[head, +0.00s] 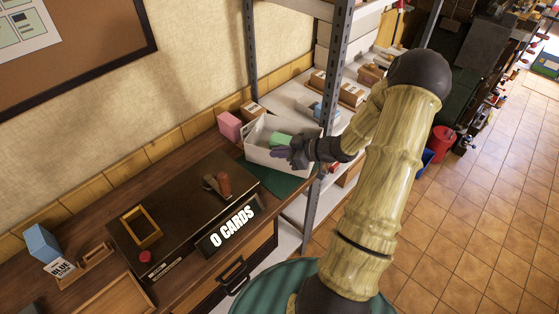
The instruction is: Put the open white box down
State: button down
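The open white box (256,155) is at the back of the wooden desk, beside the shelf post. A green block (282,139) shows inside it. The box looks upright, with its lower edge over a dark green mat (285,183). I cannot tell whether it touches the mat. My gripper (284,153) reaches in from the right, at the box's right wall. Its dark fingers appear closed on that wall, though the far side of the grip is hidden.
A pink box (230,125) stands close to the left of the white box. A metal shelf post (327,130) rises close on the right. The dark press board (180,205) with a stamp (223,184) lies in front. A blue box (42,243) stands at the desk's left.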

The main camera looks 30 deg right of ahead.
jog(key=shift+f, duration=2.05)
jog(key=c, duration=1.6)
grip_release()
jog(key=shift+f, duration=0.1)
jog(key=shift+c, duration=0.2)
jog(key=b+v, duration=0.1)
jog(key=v, duration=1.1)
